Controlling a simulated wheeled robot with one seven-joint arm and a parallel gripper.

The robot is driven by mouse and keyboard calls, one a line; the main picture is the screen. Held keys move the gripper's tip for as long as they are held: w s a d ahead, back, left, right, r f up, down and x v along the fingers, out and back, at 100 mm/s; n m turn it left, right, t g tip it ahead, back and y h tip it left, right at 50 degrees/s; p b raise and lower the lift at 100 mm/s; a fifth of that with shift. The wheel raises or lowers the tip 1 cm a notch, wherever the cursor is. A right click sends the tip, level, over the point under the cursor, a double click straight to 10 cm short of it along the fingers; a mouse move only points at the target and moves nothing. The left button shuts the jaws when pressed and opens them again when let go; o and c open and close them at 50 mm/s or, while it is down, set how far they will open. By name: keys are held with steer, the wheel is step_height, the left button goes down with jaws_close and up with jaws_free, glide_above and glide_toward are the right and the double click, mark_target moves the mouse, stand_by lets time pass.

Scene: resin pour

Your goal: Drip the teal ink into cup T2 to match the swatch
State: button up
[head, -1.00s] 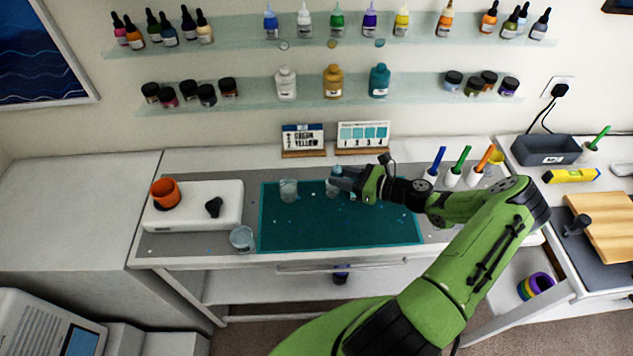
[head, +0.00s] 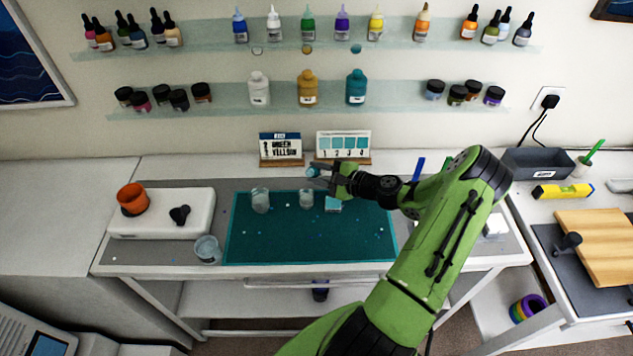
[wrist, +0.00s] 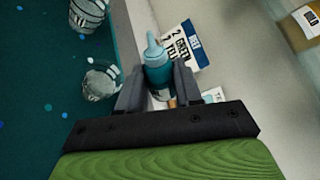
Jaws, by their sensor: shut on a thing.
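My gripper (head: 320,173) is shut on a teal ink bottle (wrist: 156,68), with its pale nozzle showing between the fingers in the wrist view. The bottle is held above the back of the teal mat (head: 310,250). Two clear cups stand on the mat, a left one (head: 261,201) and a middle one (head: 306,199) just below my gripper in the picture. Both cups show in the wrist view, one nearer the bottle (wrist: 100,80). I cannot read which is T2. The swatch card (head: 343,143), with several teal shades, stands behind the mat.
A small teal-topped block (head: 333,205) sits right of the middle cup. Another clear cup (head: 207,249) stands at the mat's left front. A white slab (head: 160,222) carries an orange cup (head: 132,198). A lettered card (head: 281,149) stands at the back. The mat's front is mostly clear.

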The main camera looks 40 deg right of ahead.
steer(key=n+b, duration=0.1)
steer(key=b, duration=0.1)
steer(key=f+n+h+b, duration=0.1)
steer(key=n+b, duration=0.1)
steer(key=shift+w+d+f+t+b, duration=0.1)
steer(key=shift+d+f+t+b, duration=0.1)
steer(key=shift+d+t+b, duration=0.15)
steer(key=n+b, duration=0.1)
steer(key=b, duration=0.2)
steer(key=f+n+t+b, duration=0.1)
steer(key=b, duration=0.1)
steer(key=shift+n+h+b, duration=0.4)
steer(key=shift+r, duration=0.5)
steer(key=n+b, duration=0.1)
steer(key=b, duration=0.1)
steer(key=shift+n+h+b, duration=0.3)
steer(key=shift+b, duration=0.05)
steer(key=shift+r+t, duration=0.25)
steer(key=n+b, duration=0.1)
steer(key=b, duration=0.2)
steer(key=shift+a+r+n, duration=0.15)
steer(key=shift+n, duration=0.25)
steer(key=shift+a+r+n+t+b, duration=0.1)
steer(key=shift+r+n+t+b, duration=0.2)
steer(key=shift+b, duration=0.2)
